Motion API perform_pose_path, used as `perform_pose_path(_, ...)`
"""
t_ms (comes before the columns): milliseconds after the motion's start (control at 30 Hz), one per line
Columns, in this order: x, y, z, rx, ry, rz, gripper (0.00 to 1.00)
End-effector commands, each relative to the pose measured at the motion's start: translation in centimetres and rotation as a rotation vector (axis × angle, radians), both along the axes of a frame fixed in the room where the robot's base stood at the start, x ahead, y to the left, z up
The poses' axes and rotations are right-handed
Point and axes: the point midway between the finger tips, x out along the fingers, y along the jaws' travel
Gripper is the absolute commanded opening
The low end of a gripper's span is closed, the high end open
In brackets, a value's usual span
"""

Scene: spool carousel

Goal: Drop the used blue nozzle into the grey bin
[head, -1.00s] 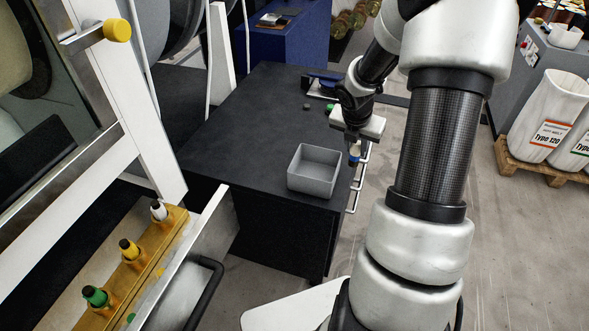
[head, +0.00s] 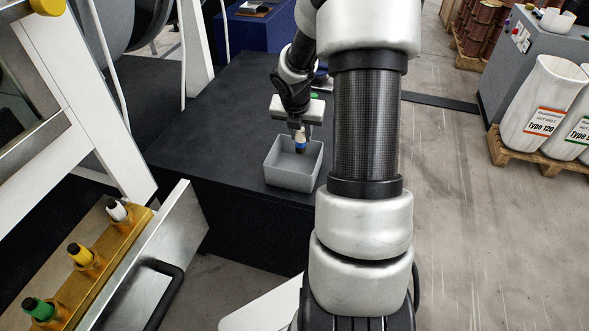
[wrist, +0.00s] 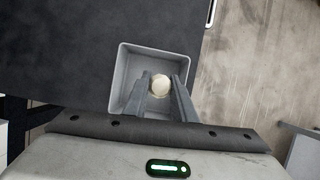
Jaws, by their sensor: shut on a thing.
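The grey bin (head: 290,176) stands on the dark table top near its front right corner. It also shows in the wrist view (wrist: 121,75), where it looks empty apart from the part my gripper covers. My gripper (head: 300,137) is shut on the blue nozzle (head: 300,146) and holds it upright over the bin. In the wrist view the nozzle's pale round end (wrist: 161,85) sits between the two fingers of my gripper (wrist: 161,88), within the bin's outline. In the head view the nozzle's lower end is near the level of the bin's back rim.
White, yellow and green nozzles stand in a brass-coloured rack (head: 120,234) at lower left, beside an open metal panel (head: 165,240) with a black handle. The dark table (head: 190,140) is clear left of the bin. White sacks (head: 540,110) stand on a pallet at right.

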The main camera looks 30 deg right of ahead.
Motion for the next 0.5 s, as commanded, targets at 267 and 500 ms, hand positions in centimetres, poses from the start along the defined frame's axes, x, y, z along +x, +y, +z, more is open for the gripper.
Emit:
perform_pose_path(267,0.0,0.0,-3.4,0.000,-0.001,0.001,0.02)
perform_pose_path(500,0.0,0.0,-3.5,0.000,-0.001,0.000,0.02)
